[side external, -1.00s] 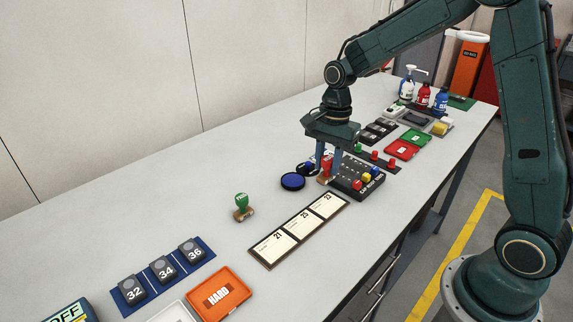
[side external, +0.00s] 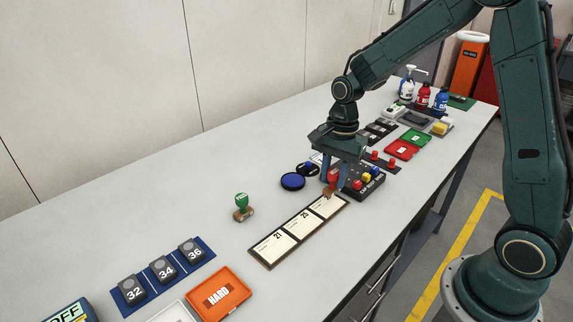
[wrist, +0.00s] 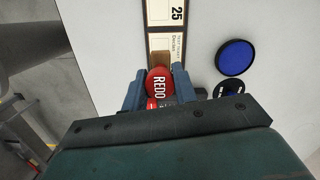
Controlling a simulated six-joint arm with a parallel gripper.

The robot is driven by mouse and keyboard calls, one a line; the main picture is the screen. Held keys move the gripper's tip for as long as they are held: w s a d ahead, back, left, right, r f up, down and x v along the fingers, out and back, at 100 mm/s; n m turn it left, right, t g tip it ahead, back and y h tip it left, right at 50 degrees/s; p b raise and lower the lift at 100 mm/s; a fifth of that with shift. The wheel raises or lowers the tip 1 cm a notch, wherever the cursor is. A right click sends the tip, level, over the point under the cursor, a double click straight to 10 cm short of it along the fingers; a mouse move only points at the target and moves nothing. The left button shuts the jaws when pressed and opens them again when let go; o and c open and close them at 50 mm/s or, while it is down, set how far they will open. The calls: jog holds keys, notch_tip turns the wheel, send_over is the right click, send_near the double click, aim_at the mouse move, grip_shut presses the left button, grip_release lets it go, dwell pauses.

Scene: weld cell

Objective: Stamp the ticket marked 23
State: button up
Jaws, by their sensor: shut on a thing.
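My gripper (side external: 334,172) is shut on the red stamp (side external: 333,177), whose top reads REDO in the wrist view (wrist: 158,83). The stamp's wooden base (side external: 328,194) is over the far end ticket of the ticket strip; I cannot tell whether it touches. That ticket (side external: 326,208) is partly hidden by the stamp and its number is covered now. In the earlier frame it seems to read 23. The middle ticket (side external: 299,227) reads 25, also in the wrist view (wrist: 176,14), and the near ticket (side external: 273,247) reads 21.
A blue ink pad (side external: 292,181) lies left of my gripper, its dark lid (side external: 307,169) beside it. A green-topped stamp (side external: 242,206) stands apart. A dark box with coloured buttons (side external: 366,181) is close behind my gripper. An orange HARD tray (side external: 219,294) lies nearer the camera.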

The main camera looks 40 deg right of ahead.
aim_at(332, 188)
jog(key=shift+f, duration=1.8)
jog(key=shift+f, duration=0.6)
dwell(0.8)
jog(key=shift+r, duration=0.15)
jog(key=shift+r, duration=3.4)
jog(key=shift+w, duration=0.1)
